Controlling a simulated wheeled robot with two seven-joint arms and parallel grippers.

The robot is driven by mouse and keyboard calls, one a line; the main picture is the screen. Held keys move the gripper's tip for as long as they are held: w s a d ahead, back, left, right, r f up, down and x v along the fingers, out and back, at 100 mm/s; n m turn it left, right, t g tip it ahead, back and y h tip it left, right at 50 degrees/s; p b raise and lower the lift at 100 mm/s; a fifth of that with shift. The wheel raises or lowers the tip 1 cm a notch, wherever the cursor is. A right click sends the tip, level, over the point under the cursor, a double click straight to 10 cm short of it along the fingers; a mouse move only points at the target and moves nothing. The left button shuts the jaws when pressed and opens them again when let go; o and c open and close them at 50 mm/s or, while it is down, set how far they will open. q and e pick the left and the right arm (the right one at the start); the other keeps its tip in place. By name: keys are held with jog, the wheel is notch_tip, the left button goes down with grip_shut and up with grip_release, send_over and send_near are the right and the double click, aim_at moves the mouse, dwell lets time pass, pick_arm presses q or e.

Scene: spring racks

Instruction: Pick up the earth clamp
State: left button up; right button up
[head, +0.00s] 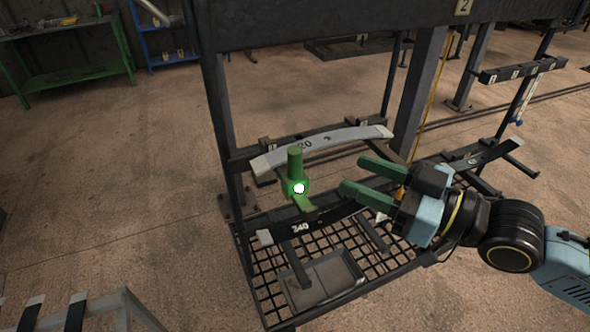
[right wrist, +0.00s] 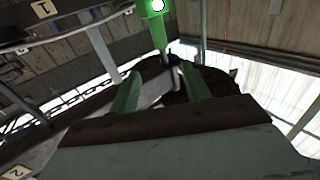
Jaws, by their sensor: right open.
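The green earth clamp (head: 295,180), an upright cylinder on a block with a white dot, sits at the dark leaf spring marked 340 (head: 330,213) in the head view. In the right wrist view the clamp (right wrist: 158,32) shows at the top, beyond the fingertips. My right gripper (head: 352,174) is open and empty, its green fingers pointing left toward the clamp with a short gap between. The open fingers also show in the right wrist view (right wrist: 158,72). My left gripper is not in view.
A pale leaf spring marked 20 (head: 325,143) lies behind the clamp on the dark rack (head: 222,130). Below is a mesh shelf (head: 268,282) with a grey tray (head: 322,282). A rack post (head: 418,90) stands behind my right gripper. A green workbench (head: 75,75) stands far left.

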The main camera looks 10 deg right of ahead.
aim_at(301, 150)
jog(key=p+x, duration=0.3)
jog(key=x, duration=0.8)
jog(key=shift+a+f, duration=0.1)
jog(key=shift+f, duration=0.05)
jog(key=shift+w+a+f, duration=0.1)
jog(key=shift+w+a, duration=0.25)
jog(key=shift+a, duration=0.05)
grip_shut()
